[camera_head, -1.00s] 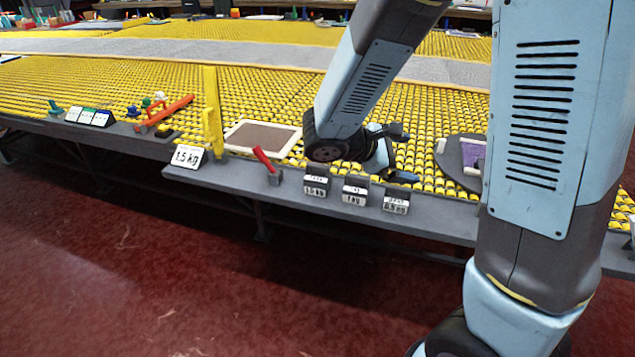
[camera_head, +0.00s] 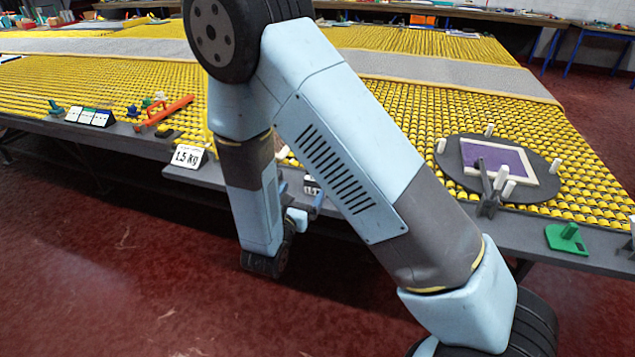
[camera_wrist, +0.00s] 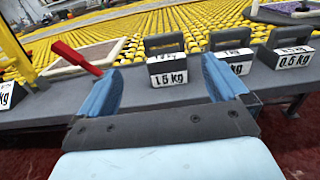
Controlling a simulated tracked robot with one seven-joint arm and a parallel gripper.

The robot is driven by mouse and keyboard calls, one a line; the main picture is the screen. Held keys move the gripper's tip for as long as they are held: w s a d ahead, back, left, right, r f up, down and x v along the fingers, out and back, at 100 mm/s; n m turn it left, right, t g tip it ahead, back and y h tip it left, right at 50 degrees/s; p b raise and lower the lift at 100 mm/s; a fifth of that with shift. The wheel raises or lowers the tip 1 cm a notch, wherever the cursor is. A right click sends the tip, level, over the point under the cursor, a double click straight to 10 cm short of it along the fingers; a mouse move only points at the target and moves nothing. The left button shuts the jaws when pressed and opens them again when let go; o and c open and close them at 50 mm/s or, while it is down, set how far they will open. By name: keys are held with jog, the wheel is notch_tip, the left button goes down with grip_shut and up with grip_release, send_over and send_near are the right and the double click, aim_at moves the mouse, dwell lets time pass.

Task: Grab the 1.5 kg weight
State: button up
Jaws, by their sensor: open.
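The 1.5 kg weight (camera_wrist: 167,68) is a dark block with a handle on top and a white label. It stands upright on the grey table edge in the wrist view, beyond and between my fingertips. My gripper (camera_wrist: 168,85) is open and empty, with its blue fingers spread left and right of the weight's line and short of it. In the head view my gripper (camera_head: 303,205) is low in front of the table edge and partly hidden by my arm. A label of one weight (camera_head: 312,187) shows there beside it; my arm hides the others.
A 1 kg weight (camera_wrist: 232,62) and a 0.5 kg weight (camera_wrist: 292,56) stand to the right. A red-handled tool (camera_wrist: 78,58) lies to the left. A round board (camera_head: 500,168) is further right.

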jog(key=x, duration=0.8)
jog(key=shift+w+d, duration=0.1)
jog(key=shift+w, duration=0.1)
jog(key=x, duration=0.4)
jog(key=shift+d+r, duration=0.1)
jog(key=shift+d, duration=0.15)
jog(key=shift+w+d, duration=0.15)
jog(key=shift+w, duration=0.35)
jog(key=c, duration=1.8)
jog(key=shift+r, duration=0.1)
grip_shut()
jog(key=shift+r, duration=0.15)
